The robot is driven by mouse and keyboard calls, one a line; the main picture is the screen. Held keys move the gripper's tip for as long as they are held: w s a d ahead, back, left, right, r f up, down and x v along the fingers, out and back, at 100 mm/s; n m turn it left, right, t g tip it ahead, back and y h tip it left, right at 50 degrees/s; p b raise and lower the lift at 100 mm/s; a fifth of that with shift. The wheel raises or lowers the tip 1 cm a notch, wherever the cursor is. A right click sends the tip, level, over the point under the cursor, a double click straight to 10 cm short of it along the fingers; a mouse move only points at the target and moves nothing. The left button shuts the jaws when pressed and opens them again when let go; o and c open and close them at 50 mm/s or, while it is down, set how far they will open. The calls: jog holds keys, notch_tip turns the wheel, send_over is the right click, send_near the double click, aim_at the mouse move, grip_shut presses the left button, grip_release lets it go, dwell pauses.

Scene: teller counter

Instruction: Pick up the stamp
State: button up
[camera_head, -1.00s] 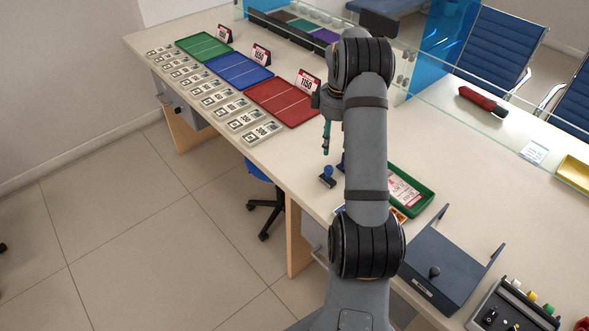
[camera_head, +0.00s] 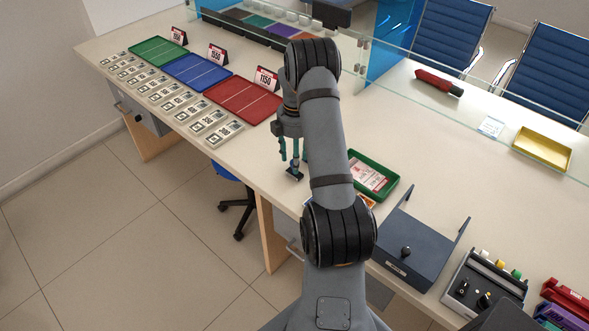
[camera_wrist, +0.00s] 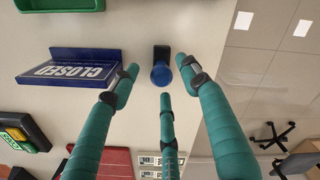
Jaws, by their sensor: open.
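The stamp (camera_wrist: 162,72) has a round blue knob and a dark base and stands upright on the counter. In the wrist view it is just beyond the fingertips, about midway between them. In the head view only a dark part of the stamp (camera_head: 294,174) shows below the fingers. My gripper (camera_wrist: 157,85) has teal fingers spread apart, open and empty, close over the stamp from above. In the head view my gripper (camera_head: 291,160) hangs over the front part of the counter, and my arm hides what is behind it.
A blue CLOSED sign (camera_wrist: 68,70) lies left of the stamp in the wrist view. A green tray (camera_head: 385,163) is right of my arm. A grey-blue box (camera_head: 420,245) stands nearer. Red (camera_head: 240,98) and blue trays lie left. The counter's front edge is close.

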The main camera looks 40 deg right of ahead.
jog(key=shift+f, duration=1.55)
jog(key=shift+a, duration=0.1)
jog(key=shift+c, duration=1.4)
grip_shut()
